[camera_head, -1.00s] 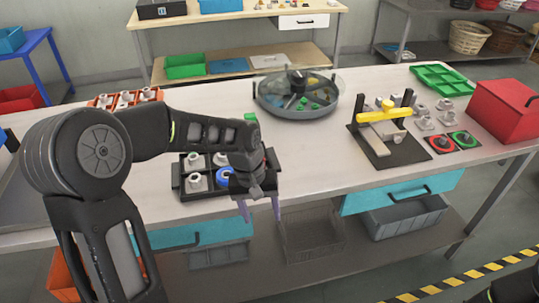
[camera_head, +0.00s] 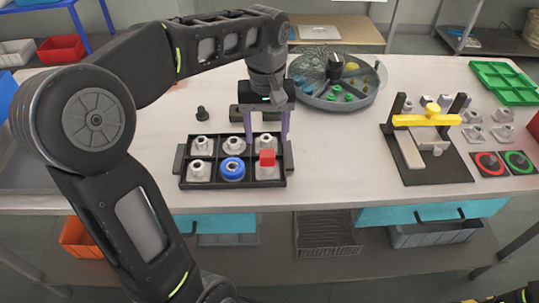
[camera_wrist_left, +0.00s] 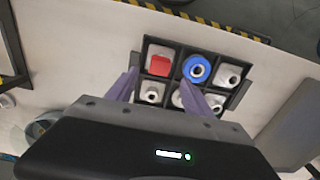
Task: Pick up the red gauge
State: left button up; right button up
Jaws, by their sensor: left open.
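A small red block (camera_head: 267,158) sits on a grey fitting in the front right cell of a black tray (camera_head: 232,186). It also shows in the left wrist view (camera_wrist_left: 159,65). A red ring (camera_head: 488,163) lies on a dark plate at the far right; I cannot tell which of these is the gauge. My left gripper (camera_head: 268,136) points down, open, over the tray's back right cell, just behind the red block. Its purple fingers (camera_wrist_left: 158,79) are apart, with nothing clearly held between them. My right gripper is not visible.
A blue ring (camera_head: 232,169) sits in the tray's front middle cell; grey fittings fill other cells. A round divided dish (camera_head: 345,104) stands behind. A stand with a yellow bar (camera_head: 426,120) and a green ring (camera_head: 520,162) are to the right. Table between tray and stand is clear.

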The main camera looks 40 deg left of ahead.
aim_at(267, 153)
pick_arm(q)
jog(key=shift+w+f, duration=0.15)
jog(key=shift+f, duration=1.2)
jog(key=shift+f+p, duration=0.65)
jog(key=shift+f, duration=1.95)
grip_shut()
